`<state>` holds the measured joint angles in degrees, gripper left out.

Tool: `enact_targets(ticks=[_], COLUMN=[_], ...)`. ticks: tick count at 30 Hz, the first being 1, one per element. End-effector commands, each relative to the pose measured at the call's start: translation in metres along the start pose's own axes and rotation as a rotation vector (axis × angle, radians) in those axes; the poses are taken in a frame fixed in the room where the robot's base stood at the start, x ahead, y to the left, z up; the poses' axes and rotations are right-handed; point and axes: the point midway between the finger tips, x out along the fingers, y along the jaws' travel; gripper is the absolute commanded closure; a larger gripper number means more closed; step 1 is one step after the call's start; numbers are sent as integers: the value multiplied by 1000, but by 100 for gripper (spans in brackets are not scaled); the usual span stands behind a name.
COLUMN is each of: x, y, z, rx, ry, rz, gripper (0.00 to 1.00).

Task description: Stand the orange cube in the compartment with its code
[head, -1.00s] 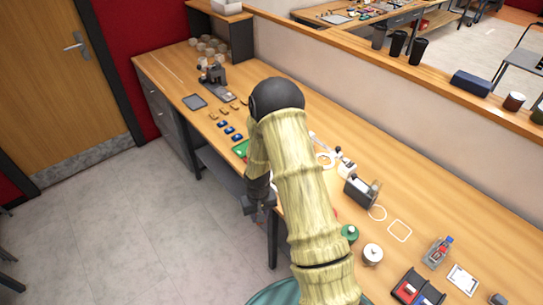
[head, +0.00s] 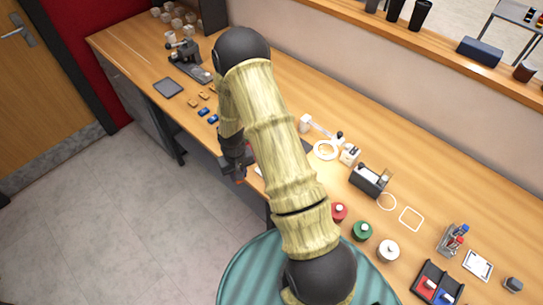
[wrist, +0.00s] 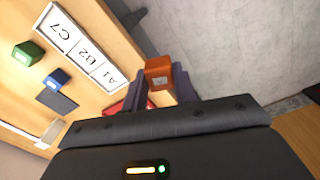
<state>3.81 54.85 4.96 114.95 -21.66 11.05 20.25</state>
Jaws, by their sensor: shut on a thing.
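The orange cube (wrist: 159,70) is between the two dark fingers of my gripper (wrist: 161,83) in the wrist view. It has a small pale label whose code is too small to read. The gripper is shut on the cube, held beyond the bench edge with floor behind it. White panels marked C7, B2 and A1 (wrist: 82,54) lie in a row on the bench, left of the cube and apart from it. In the head view my gripper (head: 236,168) hangs at the bench's front edge; my arm hides the panels there.
A green cube (wrist: 28,54) and a blue cube (wrist: 56,78) sit near the panels, with a dark flat pad (wrist: 57,101). A red object (wrist: 132,97) lies near the gripper. Red, green (head: 362,231) and white lidded pots stand on the bench to the right.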

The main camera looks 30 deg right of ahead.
Motion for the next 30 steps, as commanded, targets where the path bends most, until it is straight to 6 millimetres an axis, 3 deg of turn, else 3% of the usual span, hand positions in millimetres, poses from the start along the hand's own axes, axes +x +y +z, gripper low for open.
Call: enact_targets(ticks=[14,17,27,30], x=[3,7,14,12], y=[7,22,111,127], z=[-1,-2,10,16], rx=[-10,-39,-259,-312], ry=[1,3,5,4], rz=[0,-1,-2,-1], gripper=[97,97,97,97])
